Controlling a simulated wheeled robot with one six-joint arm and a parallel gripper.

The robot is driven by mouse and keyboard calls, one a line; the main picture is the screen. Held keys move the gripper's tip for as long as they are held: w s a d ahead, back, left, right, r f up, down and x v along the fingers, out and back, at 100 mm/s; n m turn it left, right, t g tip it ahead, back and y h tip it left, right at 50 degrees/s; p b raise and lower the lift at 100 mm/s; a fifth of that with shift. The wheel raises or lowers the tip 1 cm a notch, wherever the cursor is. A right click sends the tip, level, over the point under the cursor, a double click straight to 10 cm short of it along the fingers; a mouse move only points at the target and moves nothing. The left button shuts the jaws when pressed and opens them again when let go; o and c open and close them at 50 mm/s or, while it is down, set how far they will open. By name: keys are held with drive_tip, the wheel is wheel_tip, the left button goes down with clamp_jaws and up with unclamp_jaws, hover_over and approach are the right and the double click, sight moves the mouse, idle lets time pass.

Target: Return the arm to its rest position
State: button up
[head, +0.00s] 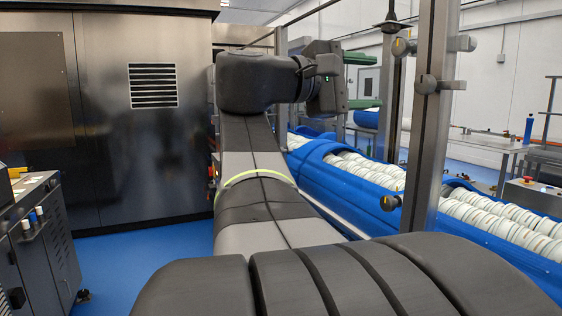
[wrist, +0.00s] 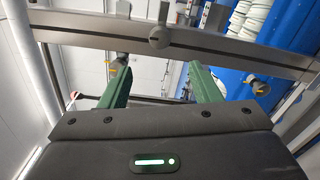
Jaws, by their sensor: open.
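My gripper (head: 362,80) shows in the head view at the end of my arm, right of centre, with green fingers pointing right. The wrist view shows the same gripper (wrist: 160,92) with its two green fingers spread apart. Nothing is between the fingers. My arm stretches forward from the bottom of the head view and bends at a dark joint near the top. In the head view the gripper is beside the blue tub carriers (head: 372,205), which hold rows of white tubs (head: 368,165). I cannot tell its exact distance from them.
A steel post (head: 430,120) with clamps stands right of my arm. A steel rail (wrist: 100,32) crosses the wrist view beyond the fingers. A large steel cabinet (head: 110,190) stands at left, with a dark machine (head: 45,250) before it. Blue floor (head: 145,265) is clear between them and my arm.

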sight(421, 84)
drive_tip(key=x, duration=1.3)
drive_tip(key=shift+w+d+p, duration=0.15)
drive_tip(key=shift+d+p, duration=0.15)
drive_tip(key=shift+p, duration=0.1)
drive_tip(key=shift+a, duration=0.1)
